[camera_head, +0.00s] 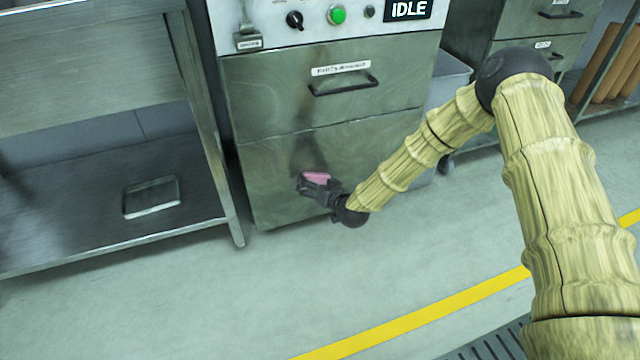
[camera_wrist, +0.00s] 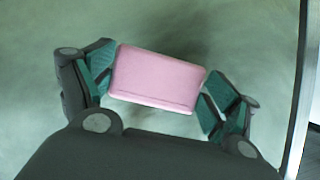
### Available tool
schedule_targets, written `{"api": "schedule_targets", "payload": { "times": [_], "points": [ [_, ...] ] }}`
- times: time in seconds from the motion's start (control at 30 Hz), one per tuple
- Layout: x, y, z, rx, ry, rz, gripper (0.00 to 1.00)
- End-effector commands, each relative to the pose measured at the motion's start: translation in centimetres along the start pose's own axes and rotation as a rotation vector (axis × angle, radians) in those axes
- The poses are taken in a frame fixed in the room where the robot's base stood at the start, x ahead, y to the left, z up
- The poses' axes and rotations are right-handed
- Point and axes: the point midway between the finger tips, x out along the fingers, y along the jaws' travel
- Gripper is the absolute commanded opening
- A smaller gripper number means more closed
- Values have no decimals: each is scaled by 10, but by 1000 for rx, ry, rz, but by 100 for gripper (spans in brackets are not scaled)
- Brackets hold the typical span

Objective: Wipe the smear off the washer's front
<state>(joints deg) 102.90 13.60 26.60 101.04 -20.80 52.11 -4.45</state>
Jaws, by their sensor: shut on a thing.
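The washer (camera_head: 265,170) stands in the middle of the head view, a steel cabinet labelled for parts. A dark smudge (camera_head: 306,150) runs down its lower front panel; I cannot tell if it is the smear or partly shadow. My gripper (camera_head: 315,183) is low at that panel, shut on a pink block-like sponge (camera_head: 316,177). In the wrist view the sponge (camera_wrist: 158,78) sits between both fingers, with the greenish panel (camera_wrist: 250,40) behind it. I cannot tell whether the sponge touches the panel. The panel behind the sponge is hidden.
A steel table with a lower shelf (camera_head: 60,235) stands at the left, with a shallow tray (camera_head: 151,197) on it. A grey bin (camera_head: 447,80) is right of the washer. The floor (camera_head: 230,300) in front is clear, with a yellow line (camera_head: 430,312).

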Motion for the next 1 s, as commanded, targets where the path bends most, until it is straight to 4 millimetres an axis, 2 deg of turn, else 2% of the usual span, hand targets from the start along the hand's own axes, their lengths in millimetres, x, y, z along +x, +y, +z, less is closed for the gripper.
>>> {"api": "schedule_targets", "payload": {
  "times": [0.37, 0.8, 1.0],
  "points": [
    [0, -3, 0, -1, 2, -1, 63],
    [0, -18, 8, 0, -1, 1, 63],
    [1, -18, 9, 0, -1, 1, 63]
  ]
}}
